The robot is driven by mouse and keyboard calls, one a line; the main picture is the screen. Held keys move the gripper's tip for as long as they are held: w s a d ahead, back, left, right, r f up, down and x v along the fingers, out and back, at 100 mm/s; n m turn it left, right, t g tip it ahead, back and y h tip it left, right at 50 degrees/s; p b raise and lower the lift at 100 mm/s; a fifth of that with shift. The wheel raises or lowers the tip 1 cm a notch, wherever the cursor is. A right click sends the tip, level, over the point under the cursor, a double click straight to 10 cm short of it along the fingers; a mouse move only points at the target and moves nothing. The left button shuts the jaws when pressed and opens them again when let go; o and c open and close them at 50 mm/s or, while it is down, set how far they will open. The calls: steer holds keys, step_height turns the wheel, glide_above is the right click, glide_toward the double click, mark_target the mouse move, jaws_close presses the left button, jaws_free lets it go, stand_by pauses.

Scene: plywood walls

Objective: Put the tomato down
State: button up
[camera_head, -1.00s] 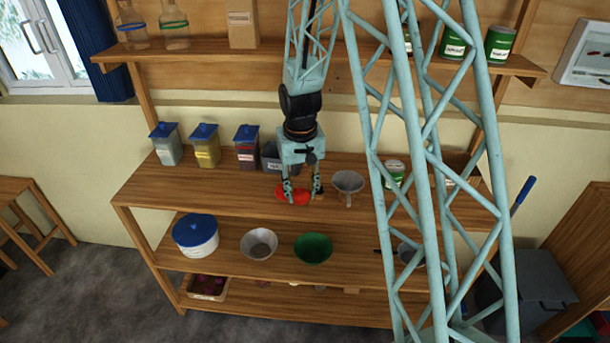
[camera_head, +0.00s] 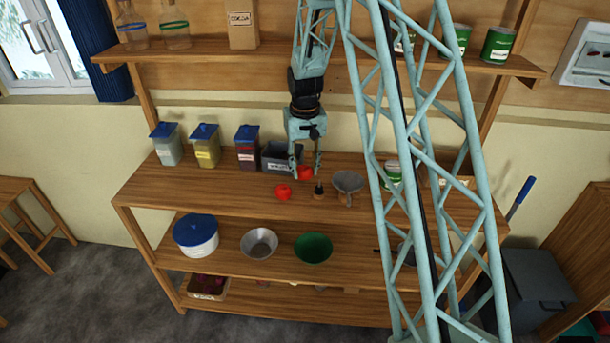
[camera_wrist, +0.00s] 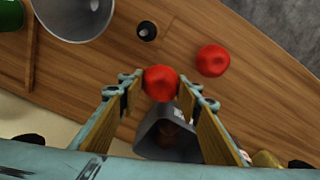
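A red tomato (camera_head: 305,173) is between the two fingertips of my gripper (camera_head: 306,170), at the back half of the wooden worktop. In the wrist view the tomato (camera_wrist: 160,82) fills the gap between the fingertips (camera_wrist: 161,88), which appear to touch it on both sides. It appears to be held up off the wood, but the exact height is hard to tell. A second red tomato (camera_head: 283,191) lies on the worktop, to the left and nearer the front; it also shows in the wrist view (camera_wrist: 213,60).
A grey open bin (camera_head: 271,163) stands just left of my gripper, beside several blue-lidded jars (camera_head: 205,147). A grey funnel (camera_head: 348,181) and a small dark bottle (camera_head: 319,191) stand to the right. The front left of the worktop (camera_head: 190,193) is clear.

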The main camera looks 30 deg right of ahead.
mark_target(305, 175)
steer(key=shift+w+d, duration=0.25)
steer(key=shift+w, duration=0.15)
steer(key=shift+f, duration=1.75)
steer(key=shift+f, duration=0.1)
steer(key=o, duration=0.6)
steer(key=r, duration=0.7)
steer(key=s+r, duration=0.1)
steer(key=r, duration=0.3)
steer(key=shift+a+r, duration=0.1)
steer(key=shift+a, duration=0.1)
steer(key=shift+r, duration=0.5)
